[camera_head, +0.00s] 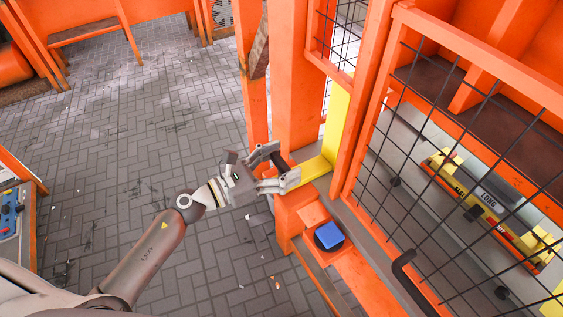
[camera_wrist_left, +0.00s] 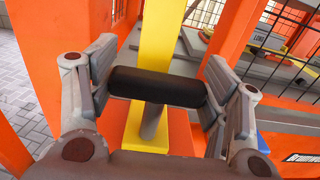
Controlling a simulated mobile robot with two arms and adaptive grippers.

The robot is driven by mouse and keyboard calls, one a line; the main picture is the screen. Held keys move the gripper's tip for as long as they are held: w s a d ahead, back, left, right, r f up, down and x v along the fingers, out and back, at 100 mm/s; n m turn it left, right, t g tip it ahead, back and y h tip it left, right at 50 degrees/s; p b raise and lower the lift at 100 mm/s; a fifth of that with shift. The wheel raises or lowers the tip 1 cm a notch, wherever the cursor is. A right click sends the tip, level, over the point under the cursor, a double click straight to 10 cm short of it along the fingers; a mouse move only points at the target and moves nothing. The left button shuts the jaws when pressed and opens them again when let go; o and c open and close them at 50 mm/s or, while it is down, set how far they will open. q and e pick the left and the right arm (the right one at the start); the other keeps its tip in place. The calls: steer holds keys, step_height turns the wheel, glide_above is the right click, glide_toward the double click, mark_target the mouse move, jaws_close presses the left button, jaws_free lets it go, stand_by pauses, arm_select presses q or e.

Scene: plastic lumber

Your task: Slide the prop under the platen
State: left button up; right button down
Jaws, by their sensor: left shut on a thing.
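My left gripper (camera_head: 281,166) is shut on a black cylindrical handle (camera_wrist_left: 157,86), which lies crosswise between its two fingers. A grey stem (camera_wrist_left: 151,120) runs from the handle toward a yellow piece (camera_wrist_left: 134,125). In the head view this yellow piece (camera_head: 313,169) lies flat just right of the fingers, at the foot of an upright yellow part (camera_head: 338,115). The yellow piece with the handle looks like the prop; whether it is joined to the upright part I cannot tell. I cannot make out the platen for certain. My right gripper is not in view.
Orange posts (camera_head: 298,70) stand beside the gripper. A blue button (camera_head: 329,235) sits below the gripper. Paved floor (camera_head: 150,130) is open on the left.

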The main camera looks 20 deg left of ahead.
arm_select(q)
glide_toward(331, 141)
steer(key=x, duration=0.5)
steer(key=shift+a+p, duration=0.1)
steer(key=shift+p, duration=0.3)
steer(key=o, duration=1.5)
steer(key=shift+w+d+f, duration=0.1)
steer(key=shift+w+d, duration=0.05)
steer(key=shift+d, duration=0.05)
steer(key=shift+c, duration=0.2)
steer(key=shift+a, duration=0.1)
